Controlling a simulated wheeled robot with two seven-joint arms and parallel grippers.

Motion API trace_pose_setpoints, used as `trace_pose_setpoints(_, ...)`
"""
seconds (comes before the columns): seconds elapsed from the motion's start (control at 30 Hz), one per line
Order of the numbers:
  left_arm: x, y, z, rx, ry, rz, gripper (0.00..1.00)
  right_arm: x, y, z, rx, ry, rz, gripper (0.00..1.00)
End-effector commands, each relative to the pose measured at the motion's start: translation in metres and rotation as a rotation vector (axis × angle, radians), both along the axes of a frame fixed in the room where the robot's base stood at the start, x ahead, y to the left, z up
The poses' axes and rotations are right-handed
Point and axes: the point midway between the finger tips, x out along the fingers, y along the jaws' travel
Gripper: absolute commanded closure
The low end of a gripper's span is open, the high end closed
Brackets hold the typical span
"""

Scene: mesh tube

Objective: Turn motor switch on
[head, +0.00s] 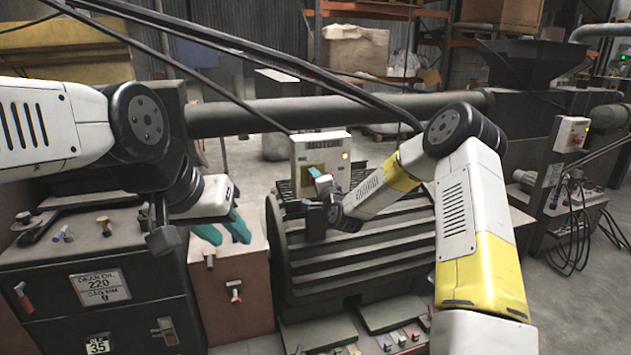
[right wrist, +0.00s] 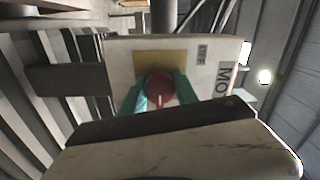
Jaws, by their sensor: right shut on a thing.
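The motor switch box (head: 306,150) is a pale box lettered "MOTOR" on top of the ribbed motor housing, with a small orange light at its right side. In the right wrist view its face (right wrist: 120,58) carries a yellow plate (right wrist: 148,60) with a round red knob (right wrist: 160,86) on it. The knob has a pale line mark. My right gripper (head: 316,174) is at the box's front; in the wrist view its teal fingers (right wrist: 160,92) are shut on the red knob, one on each side. My left gripper (head: 222,231) hangs at the left with its teal fingers apart and empty.
The ribbed grey motor housing (head: 375,250) stands below the box. A dark cabinet (head: 70,285) with small levers and number plates is under my left arm. Thick black cables and a grey pipe (head: 250,117) cross behind. A small control box (head: 571,134) is at the right.

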Motion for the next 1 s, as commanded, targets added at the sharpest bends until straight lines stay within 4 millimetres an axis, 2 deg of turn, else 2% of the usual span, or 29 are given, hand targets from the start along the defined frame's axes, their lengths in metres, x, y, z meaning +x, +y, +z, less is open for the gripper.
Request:
trace_pose_setpoints(0.3,0.000,0.000,0.000,0.000,0.000,0.000,0.64,0.000,-0.001,-0.001,0.002,0.003,-0.001,1.00)
trace_pose_setpoints(0.33,0.000,0.000,0.000,0.000,0.000,0.000,0.64,0.000,-0.001,-0.001,0.002,0.003,-0.001,0.61)
trace_pose_setpoints(0.43,0.000,0.000,0.000,0.000,0.000,0.000,0.64,0.000,-0.001,-0.001,0.002,0.003,-0.001,0.43)
trace_pose_setpoints(0.77,0.000,0.000,0.000,0.000,0.000,0.000,0.64,-0.002,-0.001,-0.001,0.001,0.001,0.000,0.43)
trace_pose_setpoints(0.87,0.000,0.000,0.000,0.000,0.000,0.000,0.64,-0.010,-0.003,-0.001,0.000,0.003,0.000,0.43)
trace_pose_setpoints(1.0,0.000,0.000,0.000,0.000,0.000,0.000,0.64,-0.033,-0.011,-0.001,0.000,0.003,-0.001,0.43)
